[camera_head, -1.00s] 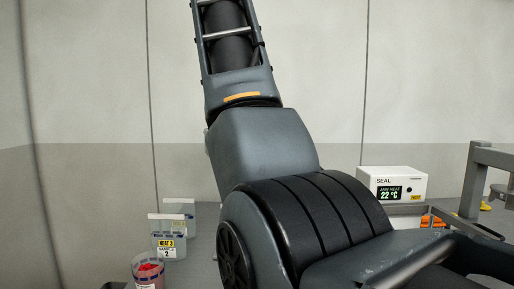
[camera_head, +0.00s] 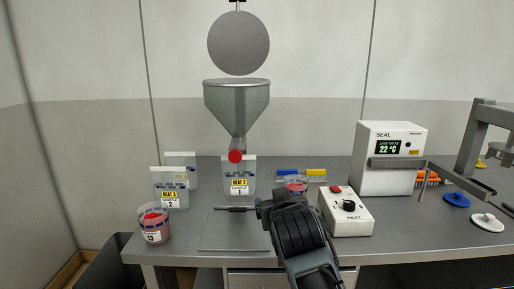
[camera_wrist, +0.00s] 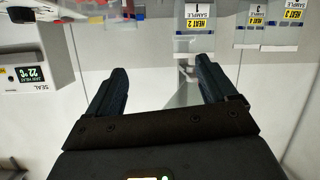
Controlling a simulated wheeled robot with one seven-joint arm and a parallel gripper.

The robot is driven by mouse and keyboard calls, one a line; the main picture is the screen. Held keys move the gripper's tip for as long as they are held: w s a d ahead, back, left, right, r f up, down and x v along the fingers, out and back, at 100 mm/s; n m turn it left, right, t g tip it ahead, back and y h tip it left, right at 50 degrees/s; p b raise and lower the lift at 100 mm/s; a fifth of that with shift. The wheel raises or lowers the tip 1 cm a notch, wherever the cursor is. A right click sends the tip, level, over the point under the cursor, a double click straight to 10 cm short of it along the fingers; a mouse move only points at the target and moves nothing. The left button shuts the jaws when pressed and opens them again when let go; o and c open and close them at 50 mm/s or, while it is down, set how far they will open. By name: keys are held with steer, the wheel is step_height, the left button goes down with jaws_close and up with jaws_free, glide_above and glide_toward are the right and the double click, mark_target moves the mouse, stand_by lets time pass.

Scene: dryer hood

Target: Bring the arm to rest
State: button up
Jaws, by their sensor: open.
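My gripper (camera_wrist: 158,80) shows in the wrist view with its two dark fingers wide apart and nothing between them. In the head view my gripper (camera_head: 240,209) is low over the front middle of the grey bench (camera_head: 190,240), pointing left, in front of the bag labelled HEAT 2, sample 1 (camera_head: 239,178). I cannot tell its height over the bench. My arm comes in from the bottom right of the head view. The wrist view is upside down, with the bags at its top.
A metal funnel (camera_head: 237,100) with a red ball at its outlet stands behind. Left are more bags (camera_head: 170,190) and a tub (camera_head: 154,228). Right are a control box with a red button (camera_head: 346,211), the SEAL machine (camera_head: 388,160) and coloured discs (camera_head: 456,199).

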steer(key=s+d+f, duration=0.4)
steer(key=s+f, duration=0.2)
steer(key=s, duration=0.3)
steer(key=s+d+f, duration=0.4)
steer(key=s+f, duration=0.2)
steer(key=s, duration=0.4)
steer(key=s+d+f, duration=0.4)
steer(key=s+f, duration=0.2)
steer(key=s, duration=0.3)
steer(key=s+d+r, duration=0.1)
steer(key=s+r, duration=0.2)
steer(key=s, duration=0.6)
steer(key=s+d+r+m, duration=0.1)
steer(key=s+r, duration=0.3)
steer(key=s, duration=0.6)
steer(key=s+d+r+m+h, duration=0.1)
steer(key=s+r, duration=0.3)
steer(key=s, duration=0.6)
steer(key=shift+d+t, duration=0.3)
steer(key=shift+d, duration=0.45)
